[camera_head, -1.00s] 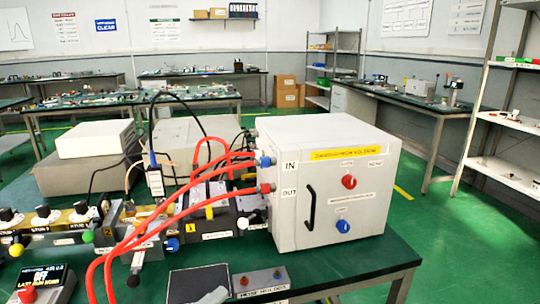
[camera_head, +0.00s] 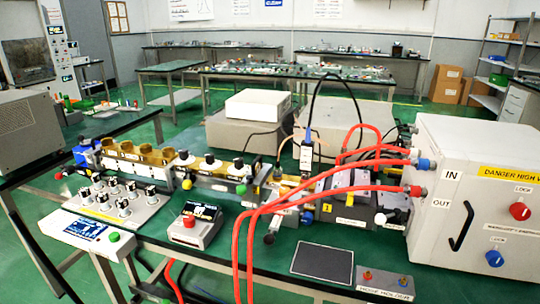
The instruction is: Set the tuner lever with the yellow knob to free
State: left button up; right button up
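A small yellow knob (camera_head: 187,184) shows at the front left of the three-stub tuner (camera_head: 212,168), on the dark green bench. A green knob (camera_head: 241,189) sits at the tuner's right end. The lever arm under the yellow knob is too small to make out, so I cannot tell its setting. Neither of my grippers is in view.
Red hoses (camera_head: 240,235) arch over the bench to a white high-voltage box (camera_head: 478,190) at the right. A control box with several knobs (camera_head: 118,202) and a small display unit (camera_head: 195,226) stand in front of the tuner. A dark pad (camera_head: 322,262) lies near the front.

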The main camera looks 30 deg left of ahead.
aim_at(187, 184)
jog(key=u, duration=1.55)
